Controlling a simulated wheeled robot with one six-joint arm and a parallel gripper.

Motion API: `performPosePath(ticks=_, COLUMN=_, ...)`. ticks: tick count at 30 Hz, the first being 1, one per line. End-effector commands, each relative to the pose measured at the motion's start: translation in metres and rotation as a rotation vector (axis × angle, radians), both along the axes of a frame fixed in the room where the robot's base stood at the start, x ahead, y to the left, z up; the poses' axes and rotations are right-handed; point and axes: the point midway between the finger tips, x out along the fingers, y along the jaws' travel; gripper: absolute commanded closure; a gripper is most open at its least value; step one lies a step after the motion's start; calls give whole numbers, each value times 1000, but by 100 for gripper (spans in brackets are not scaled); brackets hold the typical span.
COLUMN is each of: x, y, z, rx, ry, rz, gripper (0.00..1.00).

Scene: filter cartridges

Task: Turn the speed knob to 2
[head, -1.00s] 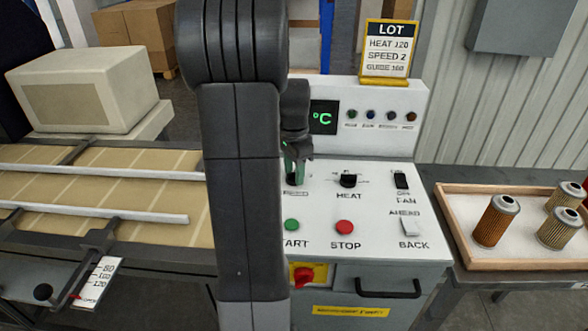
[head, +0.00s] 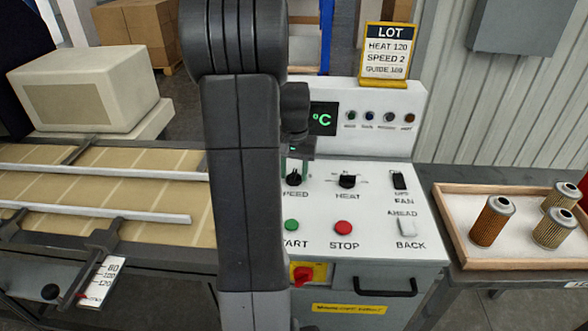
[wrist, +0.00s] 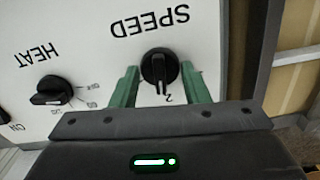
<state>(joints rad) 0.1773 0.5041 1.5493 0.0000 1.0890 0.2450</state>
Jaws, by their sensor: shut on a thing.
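The black SPEED knob (wrist: 159,68) sits on the white control panel, upside down in the wrist view. Its white pointer line is directed down in that view, close to the printed 2 beside it. In the head view the knob (head: 294,179) shows just right of my arm. My gripper (wrist: 160,72) has one green finger on either side of the knob and is shut on it; the contact itself is hard to make out. In the head view my gripper (head: 299,160) is mostly hidden by my arm. The LOT sign (head: 387,52) reads HEAT 120, SPEED 2.
The HEAT knob (head: 347,181) is right of the SPEED knob, with the FAN switch (head: 399,181) beyond. Green START (head: 291,225) and red STOP (head: 344,228) buttons lie below. A tray (head: 450,215) of cartridges stands at right, a conveyor (head: 110,165) at left.

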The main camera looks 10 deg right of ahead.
Motion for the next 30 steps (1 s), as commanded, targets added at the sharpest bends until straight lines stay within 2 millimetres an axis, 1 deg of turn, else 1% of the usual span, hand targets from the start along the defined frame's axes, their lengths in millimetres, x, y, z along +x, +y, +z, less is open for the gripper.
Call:
performPosePath(ticks=4, x=1, y=0, z=1, rx=-1, ry=-3, rz=71, gripper=81)
performPosePath(ticks=10, x=1, y=0, z=1, rx=-1, ry=-3, rz=126, gripper=81)
performPosePath(ticks=25, x=1, y=0, z=1, rx=-2, ry=-4, rz=143, gripper=81)
performPosePath(ticks=26, x=1, y=0, z=1, rx=-2, ry=-4, rz=143, gripper=56)
performPosePath(ticks=27, x=1, y=0, z=1, rx=-2, ry=-4, rz=143, gripper=49)
performPosePath(ticks=29, x=1, y=0, z=1, rx=-1, ry=-3, rz=143, gripper=37)
performPosePath(ticks=30, x=1, y=0, z=1, rx=-1, ry=-3, rz=143, gripper=36)
